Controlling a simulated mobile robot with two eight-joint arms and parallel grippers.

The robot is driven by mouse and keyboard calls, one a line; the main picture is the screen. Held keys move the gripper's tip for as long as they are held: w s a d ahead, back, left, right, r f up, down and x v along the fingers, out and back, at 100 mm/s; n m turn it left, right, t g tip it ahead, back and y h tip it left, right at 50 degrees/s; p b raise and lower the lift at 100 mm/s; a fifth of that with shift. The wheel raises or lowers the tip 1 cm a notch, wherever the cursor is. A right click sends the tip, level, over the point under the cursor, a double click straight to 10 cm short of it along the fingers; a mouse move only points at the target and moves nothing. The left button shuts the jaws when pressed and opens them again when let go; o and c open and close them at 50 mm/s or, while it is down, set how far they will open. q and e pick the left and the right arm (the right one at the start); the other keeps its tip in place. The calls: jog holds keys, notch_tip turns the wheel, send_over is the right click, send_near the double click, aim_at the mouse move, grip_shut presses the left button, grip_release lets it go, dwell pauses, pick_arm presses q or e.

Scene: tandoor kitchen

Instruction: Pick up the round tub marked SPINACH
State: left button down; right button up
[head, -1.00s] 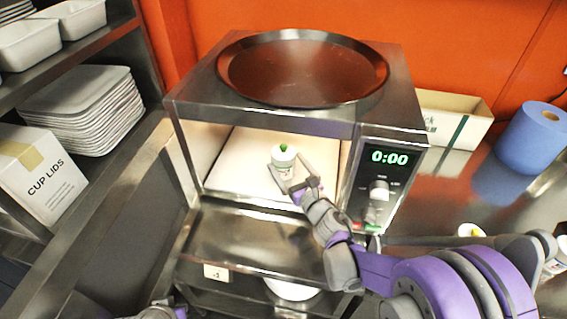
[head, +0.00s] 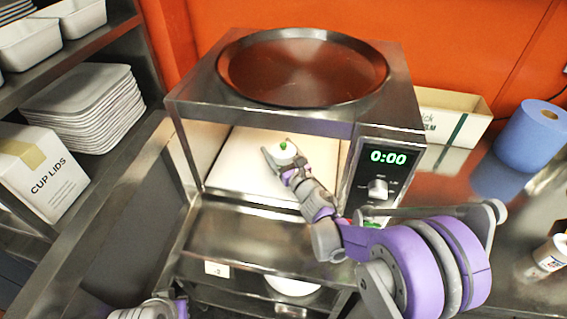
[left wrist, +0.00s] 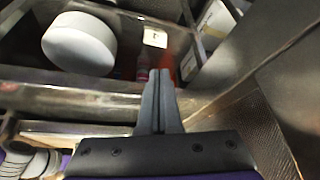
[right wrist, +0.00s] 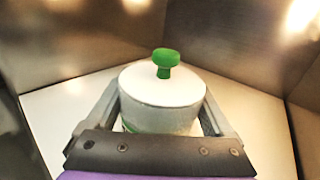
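A round white tub with a green knob on its lid (head: 284,152) stands on the pale floor inside the open-fronted oven (head: 290,123). No SPINACH marking is readable on it. My right gripper (head: 281,153) is inside the oven around the tub. In the right wrist view the tub (right wrist: 162,98) sits between the two spread fingers (right wrist: 162,108), one on each side; whether they touch it is unclear. My left gripper (left wrist: 160,100) is low at the front left, its fingers together and empty.
The oven's side walls and roof closely surround my right gripper. A large round dark tray (head: 303,68) lies on top. A blue roll (head: 533,137), an open carton (head: 455,118) and a small container (head: 551,253) stand on the right. Stacked trays (head: 82,103) fill the left shelf.

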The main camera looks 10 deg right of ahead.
grip_shut()
jog(key=shift+r, duration=0.15)
